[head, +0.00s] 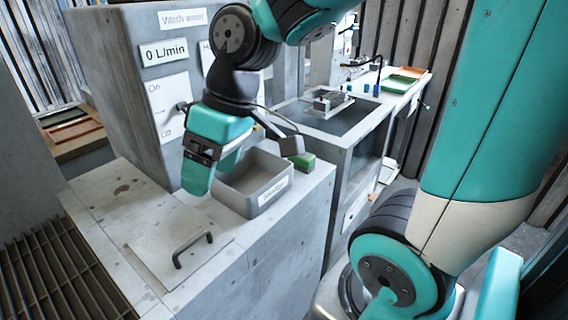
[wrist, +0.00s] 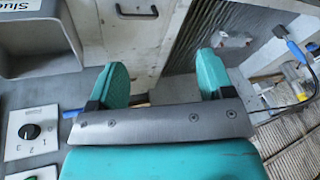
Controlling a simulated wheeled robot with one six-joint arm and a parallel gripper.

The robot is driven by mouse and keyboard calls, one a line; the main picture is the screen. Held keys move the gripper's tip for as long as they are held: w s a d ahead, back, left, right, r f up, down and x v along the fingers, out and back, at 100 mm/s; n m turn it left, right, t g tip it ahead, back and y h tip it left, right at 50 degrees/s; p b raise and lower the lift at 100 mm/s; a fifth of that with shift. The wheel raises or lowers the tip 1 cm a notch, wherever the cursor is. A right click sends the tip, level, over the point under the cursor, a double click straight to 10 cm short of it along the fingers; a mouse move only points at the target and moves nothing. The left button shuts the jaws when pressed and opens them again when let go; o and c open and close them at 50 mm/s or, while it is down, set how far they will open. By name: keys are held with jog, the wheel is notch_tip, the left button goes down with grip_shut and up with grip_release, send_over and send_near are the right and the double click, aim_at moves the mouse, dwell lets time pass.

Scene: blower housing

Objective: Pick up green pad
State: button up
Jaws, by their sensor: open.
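A small green pad (head: 303,161) lies on the concrete bench top, just right of the grey bin, near the bench's right edge. My gripper (head: 213,172) hangs above the bench, to the left of the pad and in front of the bin's left side. I cannot make out the pad in the wrist view.
The grey open bin (head: 236,203) with a label stands between my gripper and the pad. A black handle (head: 192,248) rises from the bench front. A panel with an "0 L/min" sign (head: 164,51) stands behind. A sink unit (head: 345,128) and a green tray (head: 396,84) are farther right.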

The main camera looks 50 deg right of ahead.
jog(key=w+d+f+m+t+h+b, duration=0.1)
jog(key=w+d, duration=0.3)
jog(key=d, duration=0.3)
jog(key=w+d+f+m+t+b, duration=0.1)
jog(key=w+d, duration=0.2)
jog(key=d, duration=0.3)
jog(key=m+h+b, duration=0.1)
jog(key=m+h, duration=0.1)
send_near(299, 158)
jog(key=shift+m+t, duration=0.3)
jog(key=shift+t, duration=0.1)
jog(key=w+f, duration=0.1)
jog(key=f, duration=0.1)
jog(key=w+d+f, duration=0.1)
jog(key=f, duration=0.3)
jog(key=shift+w+d, duration=0.35)
jog(key=shift+w, duration=0.05)
jog(key=shift+p+x, duration=0.4)
jog(key=shift+x, duration=2.35)
jog(key=shift+s, duration=0.15)
jog(key=shift+c, duration=0.2)
jog(key=c, duration=1)
